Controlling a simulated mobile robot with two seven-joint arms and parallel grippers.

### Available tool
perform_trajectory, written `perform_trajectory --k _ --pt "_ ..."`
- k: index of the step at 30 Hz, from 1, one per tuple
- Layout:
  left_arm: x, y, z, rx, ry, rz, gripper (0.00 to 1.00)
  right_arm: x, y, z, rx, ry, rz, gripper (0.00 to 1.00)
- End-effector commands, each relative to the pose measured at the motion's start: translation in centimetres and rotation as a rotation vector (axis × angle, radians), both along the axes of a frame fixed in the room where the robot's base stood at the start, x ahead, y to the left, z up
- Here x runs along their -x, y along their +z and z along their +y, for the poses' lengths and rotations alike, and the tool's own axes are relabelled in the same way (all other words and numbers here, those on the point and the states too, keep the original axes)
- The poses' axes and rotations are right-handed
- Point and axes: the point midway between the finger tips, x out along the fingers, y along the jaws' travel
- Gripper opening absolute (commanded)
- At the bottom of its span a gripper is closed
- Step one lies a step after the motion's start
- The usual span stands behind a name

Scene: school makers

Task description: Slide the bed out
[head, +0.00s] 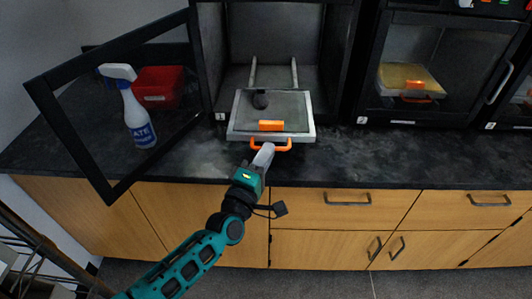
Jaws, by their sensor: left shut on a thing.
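The bed (290,115) is a flat grey plate with a light frame. It sticks out of the front of the open black printer (274,42), and two pale rails (295,72) run back from it inside. An orange handle (285,146) is on its front edge, with an orange block (271,126) just behind. A small dark round thing (260,100) lies on the plate. My left gripper (265,153) is at the handle's left part and shut on it. The fingertips are small in this view. My right gripper is not in view.
The printer's glass door (120,110) stands open at the left. A spray bottle (138,110) and a red bin (158,87) show through it. A closed printer (440,65) stands at the right. The dark counter (350,155) is clear in front, above wooden drawers (345,211).

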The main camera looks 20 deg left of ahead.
Motion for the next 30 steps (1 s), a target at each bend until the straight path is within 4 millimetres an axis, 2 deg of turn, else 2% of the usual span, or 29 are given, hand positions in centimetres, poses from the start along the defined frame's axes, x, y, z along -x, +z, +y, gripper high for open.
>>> perform_trajectory --k 8,9,17,25,30 --pt "0.4 -0.4 -0.2 0.001 -0.002 0.006 0.00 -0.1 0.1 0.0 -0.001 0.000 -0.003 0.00" --pt "0.4 -0.4 -0.2 0.001 -0.003 0.006 0.11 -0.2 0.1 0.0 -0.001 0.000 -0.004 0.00" --pt "0.3 -0.3 -0.2 0.001 -0.002 0.004 0.36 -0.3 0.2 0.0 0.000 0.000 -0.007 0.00" --pt "0.4 -0.2 -0.1 0.000 -0.002 0.003 0.36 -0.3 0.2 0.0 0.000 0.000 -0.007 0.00" --pt "2.1 -0.7 0.1 0.000 -0.002 0.007 0.36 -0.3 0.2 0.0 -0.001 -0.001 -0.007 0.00"
